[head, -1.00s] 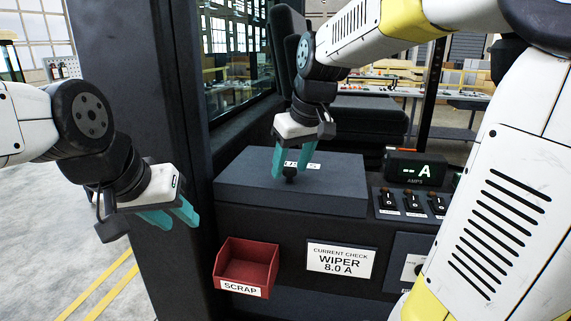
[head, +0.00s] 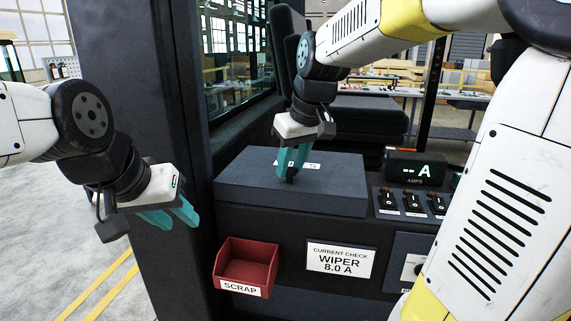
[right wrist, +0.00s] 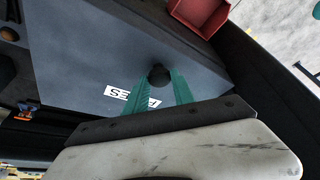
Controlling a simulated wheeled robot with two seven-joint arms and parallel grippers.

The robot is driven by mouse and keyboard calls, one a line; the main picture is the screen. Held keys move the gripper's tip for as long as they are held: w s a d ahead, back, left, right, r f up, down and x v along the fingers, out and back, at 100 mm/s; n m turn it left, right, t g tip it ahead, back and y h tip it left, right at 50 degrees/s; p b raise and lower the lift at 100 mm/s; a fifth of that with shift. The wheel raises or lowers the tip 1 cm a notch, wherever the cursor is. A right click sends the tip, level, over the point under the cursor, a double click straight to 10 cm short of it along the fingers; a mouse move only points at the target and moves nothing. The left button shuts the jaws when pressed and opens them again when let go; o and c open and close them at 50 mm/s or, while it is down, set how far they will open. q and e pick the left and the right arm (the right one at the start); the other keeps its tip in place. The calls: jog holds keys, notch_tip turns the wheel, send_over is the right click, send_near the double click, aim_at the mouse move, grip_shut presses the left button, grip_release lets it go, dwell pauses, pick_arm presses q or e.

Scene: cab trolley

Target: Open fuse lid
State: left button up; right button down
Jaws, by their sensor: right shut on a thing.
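The fuse lid (head: 325,188) is a dark grey box-like cover with a white label, closed on the console. The label reads "FUSES" and is partly hidden by my fingers in the head view. A round black knob (right wrist: 159,76) stands on the lid near its front edge. My right gripper (head: 289,178) points down over the lid, its teal fingers shut on the knob; the knob also sits between the fingertips in the right wrist view. My left gripper (head: 175,219) hangs at the left, away from the lid, with its teal fingers apart and empty.
A red scrap bin (head: 246,267) is below the lid's front left. A "WIPER 8.0 A" card (head: 340,260) is to its right. An amps display (head: 415,170) and several switches (head: 411,204) stand right of the lid. A dark cab pillar (head: 150,90) rises between my left gripper and the lid.

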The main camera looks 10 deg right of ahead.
dwell(0.8)
jog(key=w+d+r+g+y, duration=0.1)
jog(key=w+r+g, duration=0.2)
jog(key=r, duration=0.2)
jog(key=w+d+r+m+g+y, duration=0.1)
jog(key=w+r+g, duration=0.2)
jog(key=r, duration=0.3)
jog(key=shift+w+r+g, duration=0.2)
jog(key=shift+g, duration=0.1)
jog(key=shift+d, duration=0.1)
